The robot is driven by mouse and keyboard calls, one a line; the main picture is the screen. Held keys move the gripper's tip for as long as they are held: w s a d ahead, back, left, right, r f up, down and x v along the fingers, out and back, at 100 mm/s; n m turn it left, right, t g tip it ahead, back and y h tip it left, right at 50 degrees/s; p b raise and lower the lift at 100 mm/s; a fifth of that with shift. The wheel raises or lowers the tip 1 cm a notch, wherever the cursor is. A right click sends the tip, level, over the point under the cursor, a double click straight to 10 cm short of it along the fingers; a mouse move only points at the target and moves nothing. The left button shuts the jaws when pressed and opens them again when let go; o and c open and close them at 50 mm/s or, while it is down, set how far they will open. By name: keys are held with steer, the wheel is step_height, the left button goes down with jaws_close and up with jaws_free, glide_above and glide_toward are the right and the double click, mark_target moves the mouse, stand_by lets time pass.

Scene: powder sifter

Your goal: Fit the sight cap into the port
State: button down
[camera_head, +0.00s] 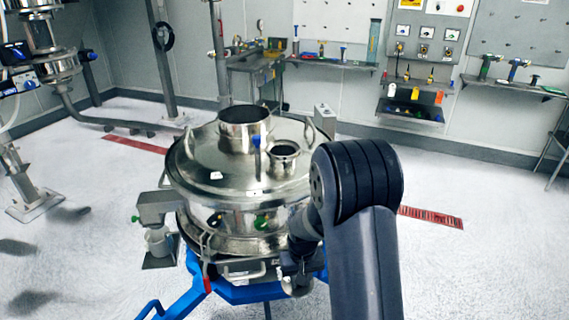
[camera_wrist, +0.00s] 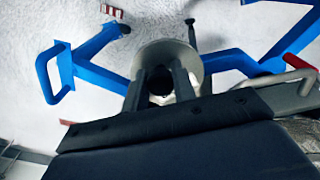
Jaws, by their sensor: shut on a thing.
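My gripper (camera_wrist: 161,84) is shut on a pale round piece, apparently the sight cap (camera_wrist: 190,57). Its wide disc shows beyond the fingertips in the wrist view, with a dark round part between the fingers. In the head view my arm hides most of the gripper, low at the right front side of the steel sifter (camera_head: 225,200). The sifter's lid has a wide central neck (camera_head: 244,137) and a smaller open port (camera_head: 285,158) to its right. I cannot tell which opening is the sight port. The held cap is apart from both lid openings.
The sifter stands on a blue frame (camera_head: 235,294), also below my gripper in the wrist view (camera_wrist: 95,84). A red-tipped handle (camera_wrist: 299,62) is at the right there. A side chute (camera_head: 158,203) stands over a small cup (camera_head: 158,241). Open floor lies around.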

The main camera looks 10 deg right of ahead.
step_height(320, 180, up, 8)
steer(key=p, duration=0.6)
steer(key=shift+w+r, duration=0.1)
steer(key=shift+w, duration=0.05)
steer(key=w+r+n, duration=0.2)
steer(key=w+r, duration=0.2)
steer(key=r, duration=1.2)
steer(key=w+d+r+n+b, duration=0.1)
steer(key=w+r+n, duration=0.2)
steer(key=r, duration=1.4)
steer(key=shift+w, duration=1.05)
steer(key=shift+d+f, duration=0.1)
